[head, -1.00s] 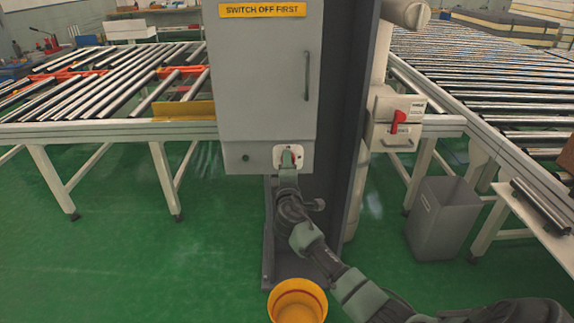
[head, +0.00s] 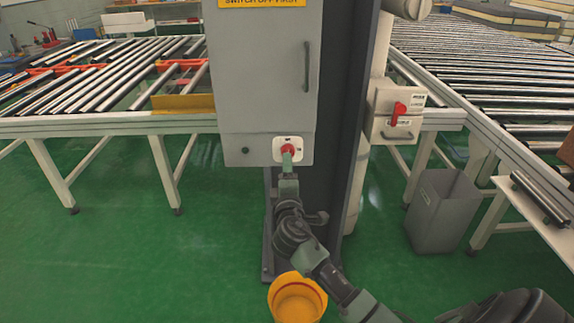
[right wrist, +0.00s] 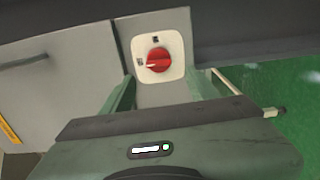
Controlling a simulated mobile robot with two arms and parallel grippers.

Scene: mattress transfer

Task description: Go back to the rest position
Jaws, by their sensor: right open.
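A grey electrical cabinet (head: 268,75) with a yellow label at its top stands in the middle of the head view. A red rotary switch (head: 288,149) on a white plate is at its lower right, and it also shows in the right wrist view (right wrist: 158,60). There its white pointer is turned to the left. My right gripper (head: 288,165) is just below the switch in the head view. In the right wrist view its fingers (right wrist: 160,88) are spread and empty, with the switch beyond them. My left gripper is not in view.
A yellow bucket (head: 297,300) stands on the floor below my right arm. Roller conveyors are on the left (head: 100,85) and right (head: 480,75). A grey bin (head: 441,210) stands at the right. A dark post (head: 345,130) rises beside the cabinet. Green floor at the left is clear.

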